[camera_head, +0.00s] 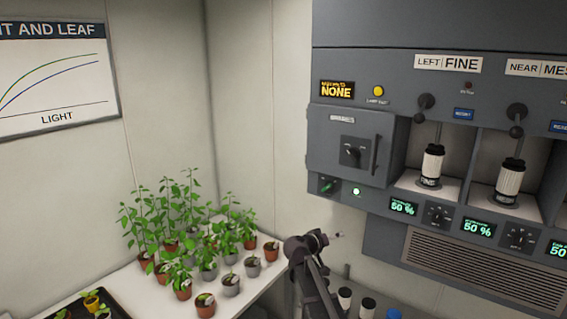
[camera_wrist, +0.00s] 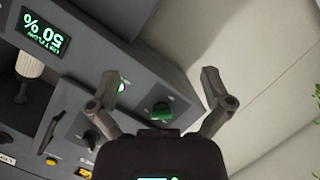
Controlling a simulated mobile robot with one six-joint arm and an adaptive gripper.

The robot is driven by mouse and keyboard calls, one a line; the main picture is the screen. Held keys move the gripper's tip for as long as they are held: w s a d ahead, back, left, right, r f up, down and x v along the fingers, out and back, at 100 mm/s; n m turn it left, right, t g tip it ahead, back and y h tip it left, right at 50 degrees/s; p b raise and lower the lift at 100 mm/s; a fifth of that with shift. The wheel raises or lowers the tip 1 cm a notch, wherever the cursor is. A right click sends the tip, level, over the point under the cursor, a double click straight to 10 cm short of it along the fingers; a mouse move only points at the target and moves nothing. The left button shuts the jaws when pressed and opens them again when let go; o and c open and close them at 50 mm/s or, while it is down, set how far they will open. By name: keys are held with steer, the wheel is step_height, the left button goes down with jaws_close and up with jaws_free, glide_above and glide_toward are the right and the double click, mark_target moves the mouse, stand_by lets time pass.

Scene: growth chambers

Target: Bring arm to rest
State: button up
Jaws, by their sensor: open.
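My arm rises from the lower middle of the head view, with its end raised beside the plant bench and below the grey cabinet (camera_head: 385,50). My gripper (camera_head: 335,236) is small there and points right. In the wrist view my gripper (camera_wrist: 159,80) has its two fingers spread wide, with nothing between them. Behind the fingers, the cabinet front appears tilted, with a green knob (camera_wrist: 161,111) and a lit white-green lamp (camera_wrist: 121,86). The gripper looks apart from the cabinet; the exact gap is hard to judge.
Several potted seedlings (camera_head: 205,303) stand on a white bench (camera_head: 262,284) left of my arm. Dark-lidded white containers (camera_head: 367,306) and a blue-topped item (camera_head: 394,313) are low at right. Two cabinet bays hold white canisters (camera_head: 432,165). The closed cabinet door (camera_head: 340,125) has a handle.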

steer(key=s+d+f+g+y+b, duration=0.2)
steer(key=s+f+g+b, duration=0.15)
steer(key=s+f, duration=0.55)
steer(key=s+d+f+g+y+b, duration=0.25)
steer(key=s+f+b, duration=0.35)
steer(key=f, duration=0.5)
steer(key=s+a+f+g+y+b, duration=0.4)
steer(key=s+f+y+b, duration=0.2)
steer(key=s+f, duration=0.4)
steer(key=shift+s+n, duration=0.3)
steer(key=shift+s, duration=1.65)
steer(key=shift+a+f, duration=0.1)
